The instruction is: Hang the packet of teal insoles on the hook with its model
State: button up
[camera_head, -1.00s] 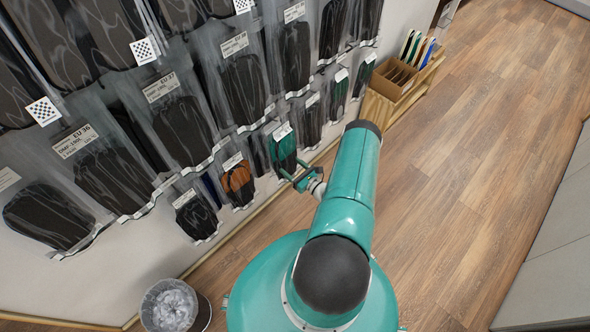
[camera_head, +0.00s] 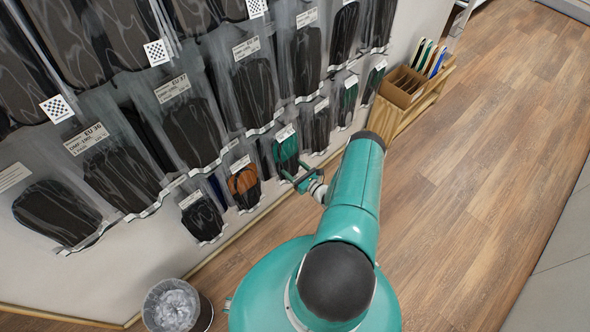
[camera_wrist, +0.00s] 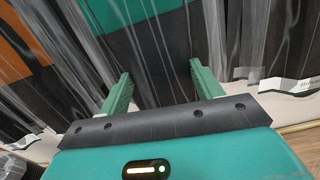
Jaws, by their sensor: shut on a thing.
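A packet of teal insoles (camera_head: 286,148) with a white label is at the low row of the wall display, right of an orange packet. My gripper (camera_head: 298,180) is at its lower end and is shut on it. In the wrist view the packet's teal part (camera_wrist: 100,12) shows at the top, and dark material lies between the fingers of my gripper (camera_wrist: 160,86). The exact grip is hard to see. Narrower packets with teal parts (camera_head: 348,100) hang further right. The hooks are too small or hidden to make out.
Clear packets with dark insoles (camera_head: 190,125) cover the wall, close around my gripper. An orange packet (camera_head: 243,185) hangs just left. A bin (camera_head: 205,312) stands below left. A cardboard box (camera_head: 403,85) sits on a wooden stand at the back right. The floor (camera_head: 470,170) on the right is clear.

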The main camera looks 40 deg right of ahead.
jog(key=shift+f, duration=0.1)
dwell(0.6)
jog(key=o, duration=1.1)
jog(key=s, duration=1.3)
jog(key=shift+s+d+r, duration=0.15)
jog(key=shift+s+r, duration=0.05)
jog(key=shift+s, duration=0.2)
